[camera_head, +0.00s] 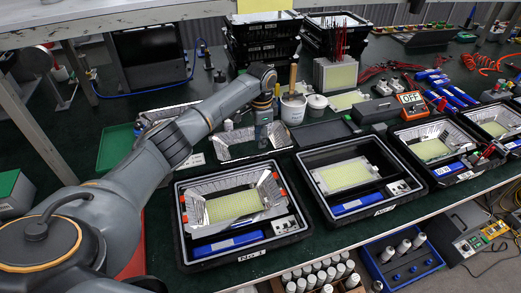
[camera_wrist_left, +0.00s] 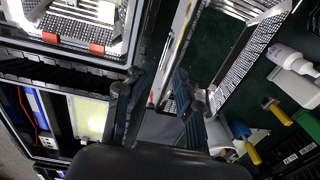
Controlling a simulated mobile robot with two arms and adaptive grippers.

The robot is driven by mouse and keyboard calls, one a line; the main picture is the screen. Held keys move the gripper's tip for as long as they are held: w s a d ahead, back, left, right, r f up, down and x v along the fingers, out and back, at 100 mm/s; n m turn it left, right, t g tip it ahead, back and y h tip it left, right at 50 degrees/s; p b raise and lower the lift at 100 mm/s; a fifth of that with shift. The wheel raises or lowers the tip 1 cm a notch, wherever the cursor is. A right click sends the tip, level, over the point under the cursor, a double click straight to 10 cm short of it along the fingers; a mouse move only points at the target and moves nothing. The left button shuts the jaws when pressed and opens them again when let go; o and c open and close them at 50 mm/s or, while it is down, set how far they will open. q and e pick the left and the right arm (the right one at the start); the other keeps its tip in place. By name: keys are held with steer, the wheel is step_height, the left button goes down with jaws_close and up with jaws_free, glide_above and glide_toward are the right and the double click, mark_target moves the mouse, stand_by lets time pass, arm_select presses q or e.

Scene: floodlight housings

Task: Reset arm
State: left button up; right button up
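My left arm reaches in from the left in the head view. Its left gripper (camera_head: 263,135) points down at an empty silver reflector frame (camera_head: 226,152) on the dark green table. In the left wrist view the left gripper (camera_wrist_left: 155,80) has its two fingers apart, with nothing seen held between them. The reflector frame (camera_wrist_left: 250,50) lies just beyond the fingertips; I cannot tell whether they touch it. A black No.1 case (camera_head: 190,262) holds a floodlight housing (camera_head: 235,203) with a yellow panel and red clips. My right gripper is not in view.
A second black case (camera_head: 400,200) holds a light panel (camera_head: 345,175) and a blue item. More cases stand to the right. A white cup (camera_head: 293,108) and stacked black crates (camera_head: 262,45) are behind the gripper. A green tray (camera_head: 115,147) lies left.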

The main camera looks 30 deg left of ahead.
arm_select(q)
steer(key=shift+w+a+r, duration=0.1)
steer(key=shift+a+r, duration=0.05)
steer(key=shift+r, duration=2.15)
